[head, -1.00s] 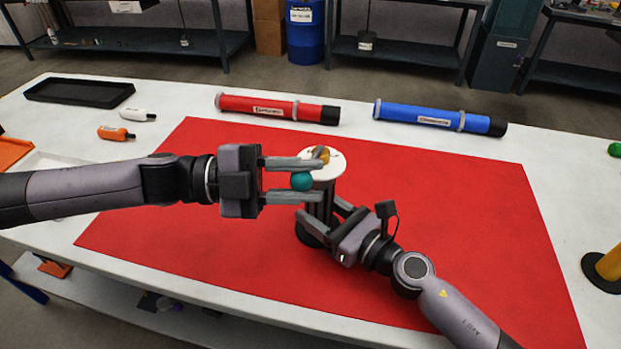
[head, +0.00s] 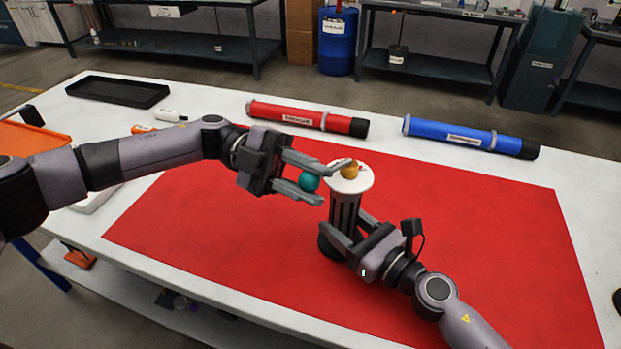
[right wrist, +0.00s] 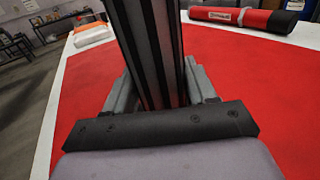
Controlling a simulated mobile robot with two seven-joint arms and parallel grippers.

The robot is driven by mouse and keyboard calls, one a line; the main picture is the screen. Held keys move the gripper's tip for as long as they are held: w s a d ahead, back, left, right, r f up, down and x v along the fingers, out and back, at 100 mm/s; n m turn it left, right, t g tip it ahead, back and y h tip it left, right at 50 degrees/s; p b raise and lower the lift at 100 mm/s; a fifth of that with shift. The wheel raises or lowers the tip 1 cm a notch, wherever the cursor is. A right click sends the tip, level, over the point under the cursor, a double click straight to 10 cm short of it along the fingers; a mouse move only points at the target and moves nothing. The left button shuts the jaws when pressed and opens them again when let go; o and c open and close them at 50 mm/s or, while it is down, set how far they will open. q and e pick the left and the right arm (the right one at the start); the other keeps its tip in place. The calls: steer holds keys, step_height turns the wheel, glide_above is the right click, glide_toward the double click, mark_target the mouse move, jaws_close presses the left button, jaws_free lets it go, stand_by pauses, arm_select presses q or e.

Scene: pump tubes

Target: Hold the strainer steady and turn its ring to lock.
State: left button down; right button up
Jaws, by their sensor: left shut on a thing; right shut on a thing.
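The strainer is a dark, slotted upright column (head: 345,212) with a white disc top (head: 360,187), standing on the red mat. An orange knob (head: 349,169) sits at the top of the disc, and a teal knob (head: 309,181) is left of the disc. My left gripper (head: 327,182) has its fingers on both sides of the teal knob. Whether the teal knob joins the ring is hidden. My right gripper (head: 345,228) is shut around the column low down. The right wrist view shows the dark ribbed column (right wrist: 155,50) between its fingers.
The red mat (head: 480,240) is clear to the right. A red tube (head: 300,117) and a blue tube (head: 465,137) lie behind it. A black tray (head: 117,91), a white bottle (head: 170,116) and an orange tray (head: 30,140) are at the left.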

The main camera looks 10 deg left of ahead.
arm_select(q)
steer(key=shift+w+a+f, duration=0.1)
arm_select(e)
steer(key=shift+f, duration=0.1)
arm_select(q)
steer(key=c, duration=0.8)
jaws_free()
steer(key=v, duration=1.2)
arm_select(e)
steer(key=o, duration=1.5)
